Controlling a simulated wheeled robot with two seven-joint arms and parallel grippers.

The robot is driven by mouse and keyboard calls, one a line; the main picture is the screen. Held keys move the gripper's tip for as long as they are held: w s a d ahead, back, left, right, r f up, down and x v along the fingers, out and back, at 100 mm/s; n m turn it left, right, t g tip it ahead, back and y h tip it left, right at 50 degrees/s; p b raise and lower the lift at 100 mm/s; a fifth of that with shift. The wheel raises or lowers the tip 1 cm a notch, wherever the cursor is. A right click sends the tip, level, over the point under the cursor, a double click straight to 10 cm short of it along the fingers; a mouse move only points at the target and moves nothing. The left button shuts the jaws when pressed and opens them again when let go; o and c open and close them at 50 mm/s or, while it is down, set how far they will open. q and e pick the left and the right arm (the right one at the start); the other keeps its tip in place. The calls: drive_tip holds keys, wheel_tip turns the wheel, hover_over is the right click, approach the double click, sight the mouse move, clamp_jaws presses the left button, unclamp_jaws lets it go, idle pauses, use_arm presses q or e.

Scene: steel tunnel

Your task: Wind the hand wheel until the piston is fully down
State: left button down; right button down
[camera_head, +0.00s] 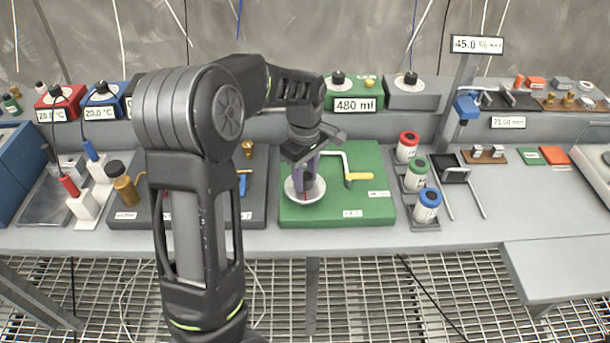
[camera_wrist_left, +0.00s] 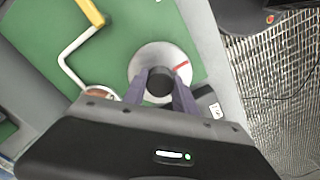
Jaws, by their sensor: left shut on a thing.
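The hand wheel (camera_head: 314,197) is a pale round disc with a red mark, low on the front left of a green board (camera_head: 365,207). In the left wrist view the wheel (camera_wrist_left: 165,53) has a dark round knob (camera_wrist_left: 160,82) at its middle. My left gripper (camera_head: 304,183) comes down over the wheel from above. Its two purple-grey fingers (camera_wrist_left: 160,92) are on either side of the knob and shut on it. I cannot make out the piston. My right gripper is not in view.
A white bent pipe with a yellow handle (camera_head: 359,177) is beside the wheel on the board. A "480 ml" sign (camera_head: 355,105) stands behind. Red, green and blue capped bottles (camera_head: 415,175) stand to the right. My left arm hides part of the bench.

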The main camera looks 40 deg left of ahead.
sight(305, 176)
use_arm(q)
drive_tip(key=c, duration=1)
unclamp_jaws()
wheel_tip(305, 176, up, 8)
drive_tip(key=shift+f+b, duration=0.1)
drive_tip(key=shift+b, duration=0.2)
